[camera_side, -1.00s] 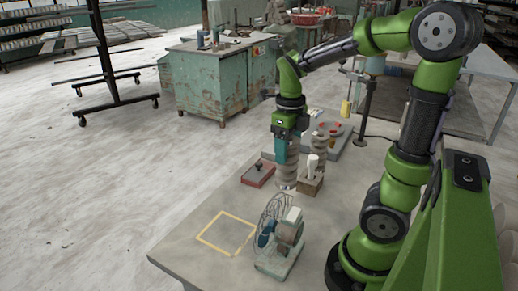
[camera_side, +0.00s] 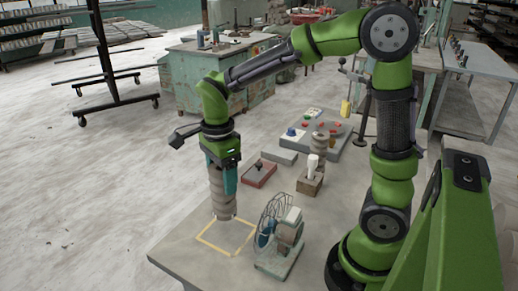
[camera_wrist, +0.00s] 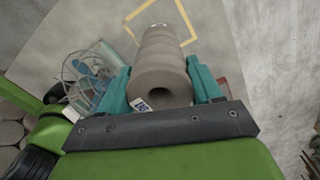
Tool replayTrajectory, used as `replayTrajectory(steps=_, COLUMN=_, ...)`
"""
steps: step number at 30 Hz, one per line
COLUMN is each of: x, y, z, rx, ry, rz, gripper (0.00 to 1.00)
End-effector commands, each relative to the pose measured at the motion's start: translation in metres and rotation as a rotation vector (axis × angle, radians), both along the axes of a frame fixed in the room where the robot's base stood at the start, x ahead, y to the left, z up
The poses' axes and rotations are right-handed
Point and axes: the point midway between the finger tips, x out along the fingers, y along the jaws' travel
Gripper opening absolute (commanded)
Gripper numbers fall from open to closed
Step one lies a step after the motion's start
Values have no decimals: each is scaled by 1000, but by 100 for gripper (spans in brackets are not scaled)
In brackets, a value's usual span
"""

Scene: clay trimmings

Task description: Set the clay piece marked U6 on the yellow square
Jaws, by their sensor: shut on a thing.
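My gripper (camera_side: 222,182) is shut on a tall, ribbed grey clay piece (camera_side: 219,203), held upright below it. In the wrist view the teal fingers of my gripper (camera_wrist: 161,84) flank the clay piece (camera_wrist: 160,60). A small white label with blue marks shows at its near end, too small to read surely. The yellow square (camera_side: 214,247) is an outline on the table. The clay piece's lower end overlaps its far corner in the side view; I cannot tell whether it touches the table. In the wrist view part of the yellow square (camera_wrist: 187,22) shows beyond the piece.
A fan-like device with a wire cage (camera_side: 283,244) stands close right of the square. A red-topped box (camera_side: 258,173) lies behind. The table's left edge is near the square.

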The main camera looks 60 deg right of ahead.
Motion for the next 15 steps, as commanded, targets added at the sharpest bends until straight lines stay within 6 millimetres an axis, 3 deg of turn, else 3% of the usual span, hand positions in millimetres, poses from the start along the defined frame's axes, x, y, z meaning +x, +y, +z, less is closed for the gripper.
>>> replayTrajectory(steps=3, x=0, y=0, z=-21, rx=0, ry=2, rz=-2, gripper=0)
replayTrajectory(steps=15, x=0, y=0, z=-65, rx=-1, ry=1, rz=-5, gripper=0)
